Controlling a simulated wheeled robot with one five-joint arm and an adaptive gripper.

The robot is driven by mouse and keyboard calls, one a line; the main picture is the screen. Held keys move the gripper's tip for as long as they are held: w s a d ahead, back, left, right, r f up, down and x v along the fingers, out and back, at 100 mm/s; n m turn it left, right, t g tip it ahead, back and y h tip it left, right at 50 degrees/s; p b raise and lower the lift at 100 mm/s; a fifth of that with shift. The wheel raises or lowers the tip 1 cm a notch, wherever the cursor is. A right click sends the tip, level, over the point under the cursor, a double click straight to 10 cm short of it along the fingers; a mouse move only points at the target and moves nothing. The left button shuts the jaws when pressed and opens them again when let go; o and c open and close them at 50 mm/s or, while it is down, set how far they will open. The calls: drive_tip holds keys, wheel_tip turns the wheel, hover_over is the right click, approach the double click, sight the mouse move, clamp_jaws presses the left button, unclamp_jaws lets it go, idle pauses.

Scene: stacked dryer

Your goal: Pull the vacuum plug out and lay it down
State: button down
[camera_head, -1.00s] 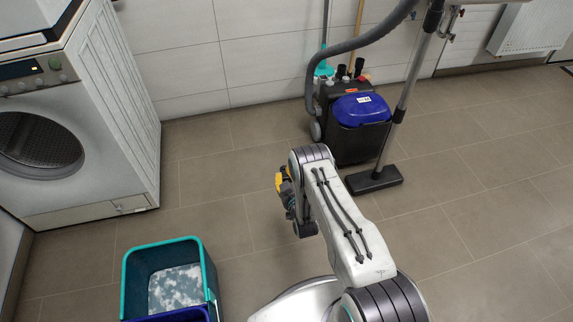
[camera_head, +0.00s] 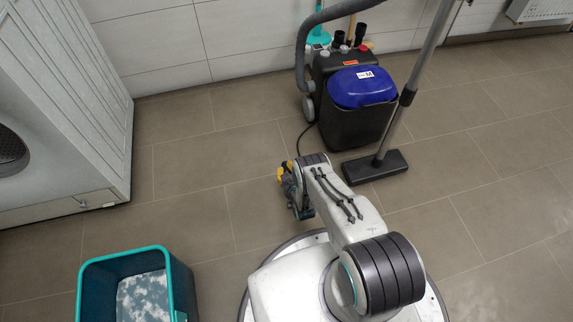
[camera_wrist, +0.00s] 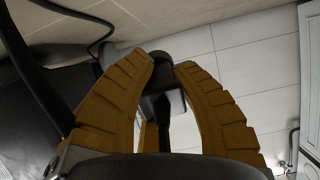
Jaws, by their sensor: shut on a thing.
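My gripper (camera_wrist: 168,70) shows two ribbed yellow fingers in the wrist view, shut on a dark plug (camera_wrist: 164,105) between them. The plug's far end is a rounded black shape near the fingertips, and part of it is hidden by the fingers. In the head view my gripper (camera_head: 284,172) is small and low over the floor, in front of the vacuum (camera_head: 345,125), and the plug cannot be made out there. A black cord (camera_head: 301,138) runs down from the vacuum's left side. No socket can be made out.
A floor nozzle (camera_head: 375,167) on a metal tube stands right of the vacuum. A teal bucket (camera_head: 183,283) is at lower left, and a white machine (camera_head: 85,150) stands at the left. Tiled floor is clear between them and at the right.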

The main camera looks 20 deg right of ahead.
drive_tip(key=shift+w+d+f, duration=0.1)
drive_tip(key=shift+w+f, duration=0.05)
drive_tip(key=shift+b, duration=0.35)
wheel_tip(320, 180, down, 3)
drive_tip(key=b, duration=0.2)
drive_tip(key=shift+b, duration=0.4)
drive_tip(key=shift+f, duration=0.9)
drive_tip(key=c, duration=1)
unclamp_jaws()
drive_tip(key=shift+c, duration=0.2)
drive_tip(key=shift+r, duration=0.15)
drive_tip(key=shift+r, duration=4.8)
